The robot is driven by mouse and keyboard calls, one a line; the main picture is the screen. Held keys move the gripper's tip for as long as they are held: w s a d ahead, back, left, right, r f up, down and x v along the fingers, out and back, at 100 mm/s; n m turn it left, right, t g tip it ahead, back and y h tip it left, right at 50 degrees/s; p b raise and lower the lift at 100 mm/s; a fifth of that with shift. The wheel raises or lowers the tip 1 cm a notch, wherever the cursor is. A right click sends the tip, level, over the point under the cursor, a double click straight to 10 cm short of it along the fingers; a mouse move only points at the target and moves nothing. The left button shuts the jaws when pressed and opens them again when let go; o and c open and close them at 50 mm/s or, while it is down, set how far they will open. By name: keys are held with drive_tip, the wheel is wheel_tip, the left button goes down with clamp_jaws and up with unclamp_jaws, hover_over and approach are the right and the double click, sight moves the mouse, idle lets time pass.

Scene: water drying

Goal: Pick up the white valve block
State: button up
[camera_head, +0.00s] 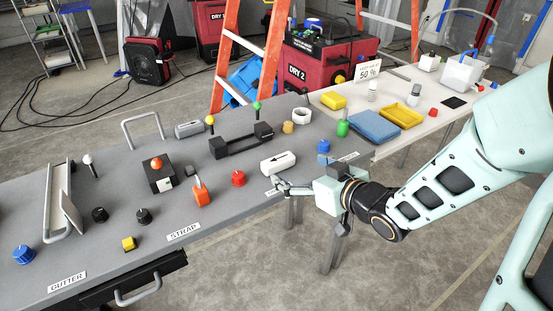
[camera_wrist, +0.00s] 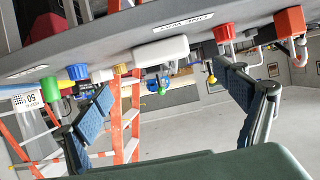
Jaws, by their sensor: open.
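The white valve block (camera_head: 278,162) lies on the grey bench near its front edge, with a black arrow on its top. In the wrist view, which is turned over, the white block (camera_wrist: 160,52) shows beyond and between the fingers. My gripper (camera_head: 277,186) is just in front of the block in the head view, close to the bench edge. Its two blue-padded fingers are spread wide and empty in the wrist view (camera_wrist: 165,80). No contact with the block is visible.
A red knob (camera_head: 238,178) stands left of the block and a blue knob (camera_head: 323,146) right of it. A black fixture with posts (camera_head: 241,141) is behind. An orange-handled part (camera_head: 201,193) stands farther left. A blue tray (camera_head: 375,127) lies to the right.

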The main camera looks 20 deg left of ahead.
sight(279, 159)
drive_tip(key=b+x, duration=0.1)
drive_tip(key=x, duration=0.9)
drive_tip(key=shift+a+r+b, duration=0.15)
drive_tip(key=shift+a+b, duration=0.1)
drive_tip(key=shift+b, duration=0.05)
drive_tip(key=shift+c, duration=0.3)
drive_tip(key=c, duration=1.2)
drive_tip(key=shift+r, duration=0.15)
